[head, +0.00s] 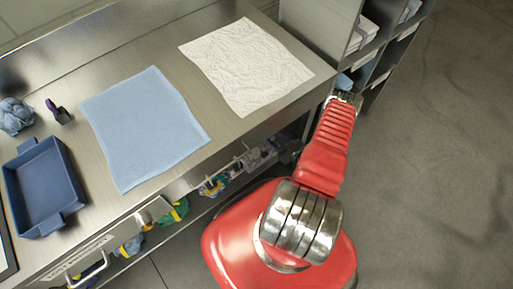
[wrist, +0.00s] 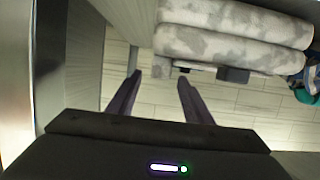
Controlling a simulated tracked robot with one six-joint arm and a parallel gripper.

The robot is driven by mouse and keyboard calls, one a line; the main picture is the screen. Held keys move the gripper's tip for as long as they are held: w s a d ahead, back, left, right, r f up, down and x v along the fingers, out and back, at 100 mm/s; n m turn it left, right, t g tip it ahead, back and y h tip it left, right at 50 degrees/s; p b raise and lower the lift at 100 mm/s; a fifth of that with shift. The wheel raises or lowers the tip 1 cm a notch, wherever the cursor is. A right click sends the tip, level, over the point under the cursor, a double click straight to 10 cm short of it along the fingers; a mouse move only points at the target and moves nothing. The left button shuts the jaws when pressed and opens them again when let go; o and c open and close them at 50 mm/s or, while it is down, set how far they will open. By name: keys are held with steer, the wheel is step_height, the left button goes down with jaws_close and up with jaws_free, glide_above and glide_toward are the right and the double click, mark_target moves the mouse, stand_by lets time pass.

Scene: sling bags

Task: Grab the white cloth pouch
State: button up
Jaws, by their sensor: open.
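No pouch can be made out for certain in either view. A white crinkled cloth (head: 246,66) lies flat on the far part of the metal counter in the head view; I cannot tell whether it is a pouch. My gripper (head: 345,98) is small in the head view, beside the counter's right end and near the shelf unit, apart from the white cloth. In the wrist view my gripper (wrist: 159,80) has its two dark fingers spread, with nothing between them and floor tiles behind. The white cloth does not show there.
A light blue cloth (head: 145,127), a blue tray (head: 45,185) and a crumpled blue cloth (head: 15,116) lie on the counter (head: 110,50). A shelf unit (head: 318,30) stands at right. Rolled grey-white towels (wrist: 230,45) lie ahead in the wrist view. Open floor (head: 440,150) is right.

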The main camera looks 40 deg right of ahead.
steer(key=shift+x, duration=1.1)
steer(key=shift+c, duration=0.5)
jaws_close()
